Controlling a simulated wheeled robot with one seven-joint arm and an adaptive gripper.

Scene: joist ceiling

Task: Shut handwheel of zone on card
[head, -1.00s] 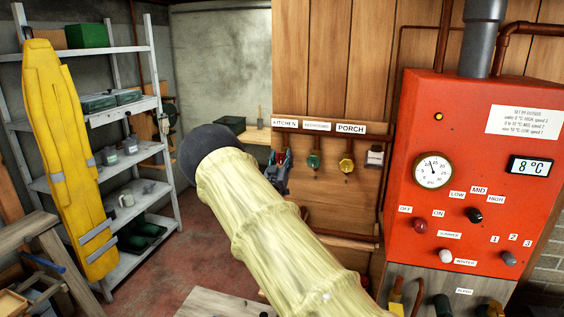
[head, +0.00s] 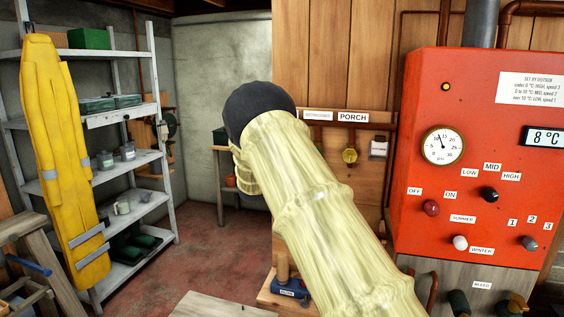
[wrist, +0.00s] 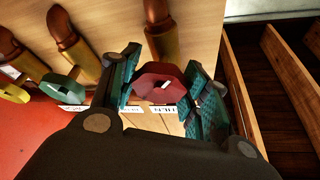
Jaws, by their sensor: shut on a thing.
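In the wrist view my gripper (wrist: 160,88) has its two teal fingers closed on either side of a red handwheel (wrist: 160,82) on a copper pipe. A white label beside this wheel is partly covered, with only its last letters showing. A green handwheel (wrist: 60,85) and a yellow handwheel (wrist: 12,93) are to its left. In the head view the yellow handwheel (head: 350,155) hangs under the PORCH label (head: 353,117). My arm hides my gripper, the red and green wheels and the KITCHEN label there. A small white card (head: 378,149) hangs right of the yellow wheel; its writing is unreadable.
The red boiler panel (head: 470,120) with gauge, knobs and an 8 °C display stands at the right. Open red floor (head: 195,265) lies between.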

